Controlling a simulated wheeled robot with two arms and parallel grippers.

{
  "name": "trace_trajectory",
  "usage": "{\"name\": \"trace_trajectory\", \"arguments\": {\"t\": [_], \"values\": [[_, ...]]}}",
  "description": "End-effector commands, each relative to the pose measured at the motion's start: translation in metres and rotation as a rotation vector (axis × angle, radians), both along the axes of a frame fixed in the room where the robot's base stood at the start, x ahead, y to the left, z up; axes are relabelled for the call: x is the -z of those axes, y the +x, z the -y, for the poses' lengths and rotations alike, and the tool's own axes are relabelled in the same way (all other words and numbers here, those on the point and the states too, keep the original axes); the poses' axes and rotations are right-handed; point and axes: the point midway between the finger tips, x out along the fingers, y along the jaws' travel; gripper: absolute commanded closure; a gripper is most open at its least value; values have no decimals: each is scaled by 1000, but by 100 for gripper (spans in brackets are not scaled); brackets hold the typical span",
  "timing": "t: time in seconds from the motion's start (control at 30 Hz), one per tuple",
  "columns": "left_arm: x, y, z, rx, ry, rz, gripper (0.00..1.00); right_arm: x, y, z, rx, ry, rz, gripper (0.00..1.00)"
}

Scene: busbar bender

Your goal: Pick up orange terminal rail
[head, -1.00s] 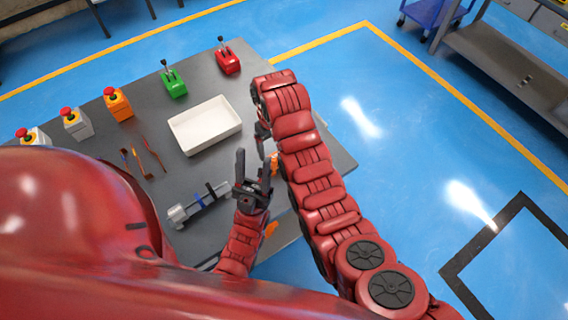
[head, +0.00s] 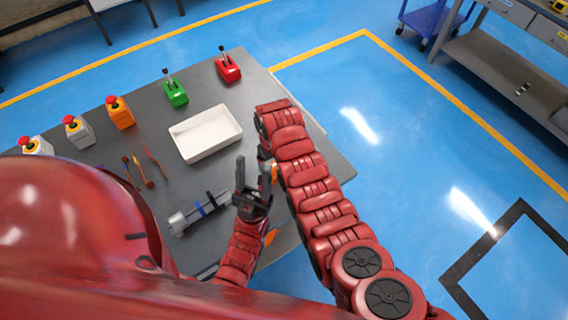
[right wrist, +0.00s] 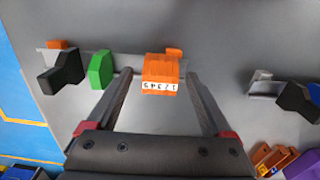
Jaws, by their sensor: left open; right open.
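The orange terminal rail (right wrist: 160,73) shows in the right wrist view as a ribbed orange block with a white number strip, on a grey metal rail. My right gripper (right wrist: 158,80) is open, with one finger on each side of the orange block. I cannot tell whether the fingers touch it. In the head view the right gripper is mostly hidden by my right arm, and a bit of orange (head: 274,171) shows beside it. My left gripper (head: 251,184) is open and empty in the head view, pointing up just left of the right arm.
A green block (right wrist: 100,69) and a black block (right wrist: 63,72) sit left of the orange one. Another black block (right wrist: 294,98) is at right. A white tray (head: 206,132), several tools, a grey-blue clamp-like part (head: 200,211), switches and buttons stand on the grey table (head: 95,205).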

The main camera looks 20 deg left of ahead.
Motion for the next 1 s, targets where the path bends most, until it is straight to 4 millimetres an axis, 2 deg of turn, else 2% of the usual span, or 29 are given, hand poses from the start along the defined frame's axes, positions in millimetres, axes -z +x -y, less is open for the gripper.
{"name": "trace_trajectory", "arguments": {"t": [0.1,0.57,0.6,1.0], "values": [[0,0,0,0,0,0,50,0,0,0,0,0,0,15],[0,0,0,0,0,0,50,0,0,0,0,-1,-1,98],[0,0,0,0,0,0,50,0,0,0,0,-1,-1,100],[1,0,0,0,0,0,50,-2,1,0,1,0,0,100]]}}
